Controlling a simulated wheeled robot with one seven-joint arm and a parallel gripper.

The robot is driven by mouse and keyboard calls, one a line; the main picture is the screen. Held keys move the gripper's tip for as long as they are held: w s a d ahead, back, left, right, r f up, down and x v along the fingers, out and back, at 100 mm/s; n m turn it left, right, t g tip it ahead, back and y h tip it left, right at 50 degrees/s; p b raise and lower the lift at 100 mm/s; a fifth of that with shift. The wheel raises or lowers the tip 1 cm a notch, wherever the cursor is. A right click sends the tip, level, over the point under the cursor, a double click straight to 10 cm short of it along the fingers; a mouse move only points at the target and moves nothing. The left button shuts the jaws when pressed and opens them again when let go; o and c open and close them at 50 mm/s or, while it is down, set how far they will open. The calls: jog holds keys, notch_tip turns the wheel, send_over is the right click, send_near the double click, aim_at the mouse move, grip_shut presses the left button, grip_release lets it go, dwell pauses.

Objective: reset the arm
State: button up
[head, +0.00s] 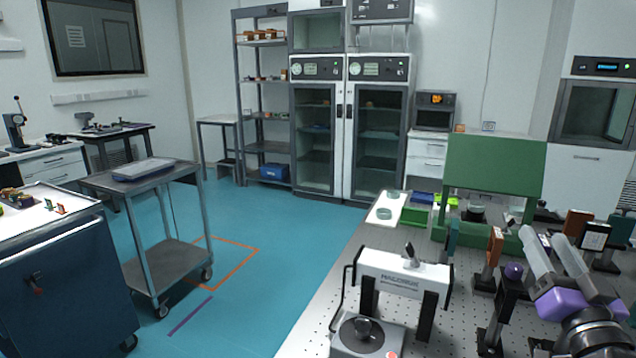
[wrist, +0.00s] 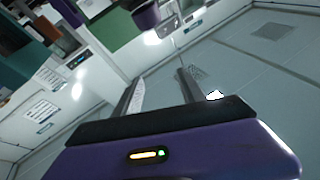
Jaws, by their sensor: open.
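My gripper (head: 543,236) is at the right of the head view, above the right part of the optical table (head: 310,325). Its two grey fingers point up and to the left, away from the purple gripper body. In the wrist view my gripper (wrist: 160,77) has its fingers apart, with nothing held between them. That view is tilted and shows mostly pale wall or ceiling panels beyond the fingers. Most of the arm is outside the head view.
Close to my gripper stand a dark post with a purple ball (head: 513,271), an orange-brown plate (head: 494,246) and a white-faced mount (head: 594,236). A green frame (head: 493,165) stands behind. A white device (head: 403,272) stands nearer, left. Blue floor (head: 250,320) is open at left.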

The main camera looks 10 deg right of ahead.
jog(key=s+a+f+n+g+y+p, duration=0.1)
jog(key=s+a+f+n+g+y, duration=0.1)
jog(key=s+a+f, duration=0.5)
jog(key=s+a+f+n+g+y+p, duration=0.1)
jog(key=s+a+f, duration=0.6)
jog(key=s, duration=0.9)
jog(key=s+a+f+n+g+y+p, duration=0.1)
jog(key=s+a+f+n+g+y, duration=0.1)
jog(key=s+a+f, duration=0.5)
jog(key=s+a+n+y, duration=0.1)
jog(key=s+a+y, duration=0.1)
jog(key=s+a, duration=0.2)
jog(key=shift+s+a+f+g, duration=0.2)
jog(key=shift+s+f+g, duration=0.15)
jog(key=shift+s, duration=0.4)
jog(key=shift+r, duration=0.1)
